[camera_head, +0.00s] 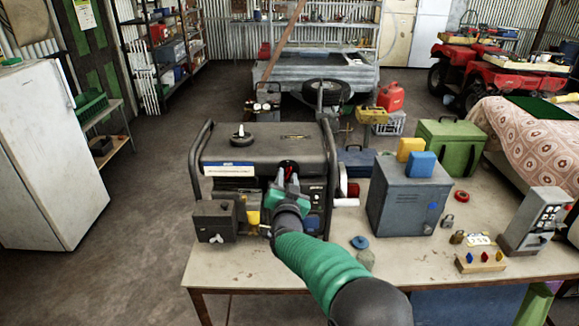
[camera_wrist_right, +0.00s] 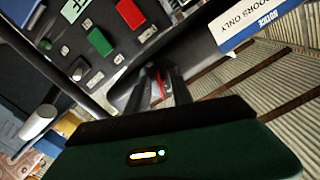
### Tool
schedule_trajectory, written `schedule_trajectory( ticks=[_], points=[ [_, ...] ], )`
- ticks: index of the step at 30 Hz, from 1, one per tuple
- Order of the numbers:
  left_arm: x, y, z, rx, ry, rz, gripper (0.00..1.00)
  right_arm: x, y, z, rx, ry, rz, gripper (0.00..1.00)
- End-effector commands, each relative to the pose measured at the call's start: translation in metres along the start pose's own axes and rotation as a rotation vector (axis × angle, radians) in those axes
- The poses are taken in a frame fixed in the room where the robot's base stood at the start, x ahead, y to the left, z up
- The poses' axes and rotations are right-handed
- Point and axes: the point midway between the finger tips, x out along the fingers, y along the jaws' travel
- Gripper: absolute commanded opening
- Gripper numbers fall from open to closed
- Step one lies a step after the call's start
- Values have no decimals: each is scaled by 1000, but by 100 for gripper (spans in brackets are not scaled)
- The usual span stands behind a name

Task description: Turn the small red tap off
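The black generator (camera_head: 262,150) stands on the workbench. The small red tap (camera_head: 288,164) is on its front, just below the top cover, and is partly hidden by my right gripper (camera_head: 287,178). In the right wrist view a thin red piece of the tap (camera_wrist_right: 161,84) shows between the dark fingertips of the gripper (camera_wrist_right: 159,88). The fingertips stand a little apart, with the tap between or just beyond them; contact is not clear. The tap's exact angle is hidden. My left gripper is not in view.
The workbench (camera_head: 400,258) carries a blue-grey metal box (camera_head: 405,200) right of the generator, padlocks, and a small board with coloured knobs (camera_head: 481,261). The generator's frame bars (camera_head: 198,160) rise at its sides. A white fridge (camera_head: 45,150) stands at the left.

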Motion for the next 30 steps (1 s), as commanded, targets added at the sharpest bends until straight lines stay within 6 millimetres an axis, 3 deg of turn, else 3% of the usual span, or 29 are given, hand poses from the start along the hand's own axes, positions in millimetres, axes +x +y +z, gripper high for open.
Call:
schedule_trajectory(
  ticks=[7,13,30],
  points=[
    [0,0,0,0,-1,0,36,-1,-1,-1,0,2,-1,27],
    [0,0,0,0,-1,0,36,2,0,2,-1,-1,1,1],
    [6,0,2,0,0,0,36,2,1,3,32,-2,0,0]
  ],
)
